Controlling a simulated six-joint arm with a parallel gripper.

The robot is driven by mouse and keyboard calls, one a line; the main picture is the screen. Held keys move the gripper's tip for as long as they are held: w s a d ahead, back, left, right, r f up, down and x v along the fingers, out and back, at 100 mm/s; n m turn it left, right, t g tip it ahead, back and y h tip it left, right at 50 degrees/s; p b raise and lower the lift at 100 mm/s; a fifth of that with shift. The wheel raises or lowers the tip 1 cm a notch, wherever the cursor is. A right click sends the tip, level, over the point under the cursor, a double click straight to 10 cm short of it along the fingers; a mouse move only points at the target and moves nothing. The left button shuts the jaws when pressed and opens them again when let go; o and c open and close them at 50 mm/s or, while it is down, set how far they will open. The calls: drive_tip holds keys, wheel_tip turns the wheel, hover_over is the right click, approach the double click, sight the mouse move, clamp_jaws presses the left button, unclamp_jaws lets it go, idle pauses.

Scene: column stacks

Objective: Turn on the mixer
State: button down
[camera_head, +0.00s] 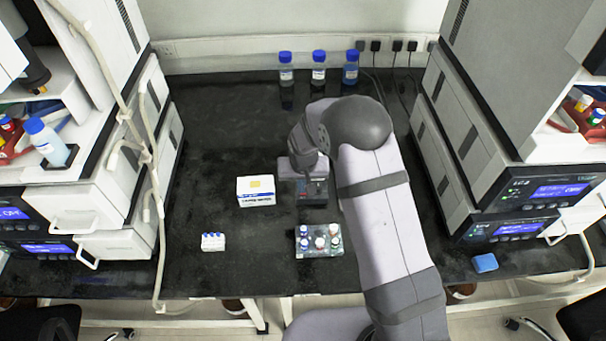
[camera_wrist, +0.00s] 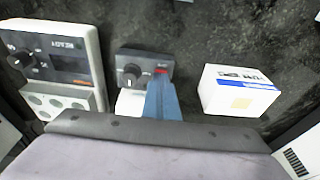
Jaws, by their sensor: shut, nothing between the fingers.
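The mixer appears to be the small dark grey unit with a black dial and a red switch, seen upside down in the wrist view (camera_wrist: 132,62). In the head view it is mostly hidden by my arm; its dark body (camera_head: 303,187) shows just below the wrist. My gripper (camera_wrist: 163,82) is shut and empty, its blue-grey fingers pointing at the red switch (camera_wrist: 161,71). The fingertips overlap the switch's edge in the picture; I cannot tell whether they touch. The dial (camera_wrist: 131,76) is just left of the fingers.
A larger white instrument (camera_wrist: 62,58) with a dial and display is left of the mixer in the wrist view. A white box (camera_head: 255,191) stands beside the mixer. A vial rack (camera_head: 319,241) and small tubes (camera_head: 213,242) are nearer the front edge. Bottles (camera_head: 318,70) stand at the back.

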drive_tip(key=p+v, duration=0.2)
drive_tip(key=v, duration=0.1)
drive_tip(key=shift+r, duration=0.4)
drive_tip(key=b+v, duration=0.2)
drive_tip(key=v, duration=0.8)
drive_tip(key=shift+b, duration=0.3)
drive_tip(key=shift+f+b, duration=0.15)
drive_tip(key=shift+b, duration=0.15)
drive_tip(key=shift+w+r+b, duration=0.3)
drive_tip(key=shift+w+b, duration=0.3)
drive_tip(key=shift+b, duration=1.55)
drive_tip(key=p+x, duration=0.3)
drive_tip(key=x, duration=1)
drive_tip(key=shift+w+f+p, duration=0.1)
drive_tip(key=shift+f+p, duration=0.25)
drive_tip(key=shift+f, duration=0.15)
